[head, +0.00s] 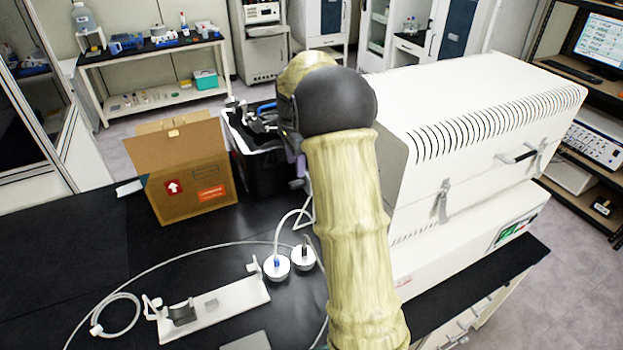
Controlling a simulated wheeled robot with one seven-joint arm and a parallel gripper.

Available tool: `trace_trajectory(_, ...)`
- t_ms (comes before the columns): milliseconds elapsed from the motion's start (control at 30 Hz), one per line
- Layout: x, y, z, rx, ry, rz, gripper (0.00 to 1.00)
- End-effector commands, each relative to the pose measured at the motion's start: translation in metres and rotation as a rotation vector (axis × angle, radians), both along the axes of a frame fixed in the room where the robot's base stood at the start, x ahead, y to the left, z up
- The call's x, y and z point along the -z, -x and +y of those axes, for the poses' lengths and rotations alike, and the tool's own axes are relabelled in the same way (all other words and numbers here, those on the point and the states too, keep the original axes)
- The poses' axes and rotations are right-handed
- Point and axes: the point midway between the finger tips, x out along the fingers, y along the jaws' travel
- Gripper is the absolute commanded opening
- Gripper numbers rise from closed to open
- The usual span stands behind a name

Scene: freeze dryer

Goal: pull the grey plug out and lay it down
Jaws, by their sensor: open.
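Two round white fittings stand on the black bench just left of my forearm. The right one (303,260) has a dark grey plug (304,243) upright in its top. The left one (277,270) has a blue-marked plug (276,261) with a white cable looping up from it. My gripper (298,184) shows only in part, beyond and above the fittings at the left edge of my forearm. It is open and apart from the grey plug. Its fingertips are mostly hidden, and I see nothing held.
A white plate with a cradle (225,305) lies front left, with a coiled white cable (118,315) beside it. A cardboard box (185,170) and a black bin (262,165) stand behind. The large white machine (480,130) fills the right. The bench's left part is clear.

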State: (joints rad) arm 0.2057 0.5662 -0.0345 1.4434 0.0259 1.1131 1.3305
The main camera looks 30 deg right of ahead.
Motion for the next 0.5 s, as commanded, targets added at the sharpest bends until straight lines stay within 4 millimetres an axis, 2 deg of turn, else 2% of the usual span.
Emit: trace_trajectory(500, 0.052, -0.001, 0.0, -0.002, 0.0, -0.001, 0.44)
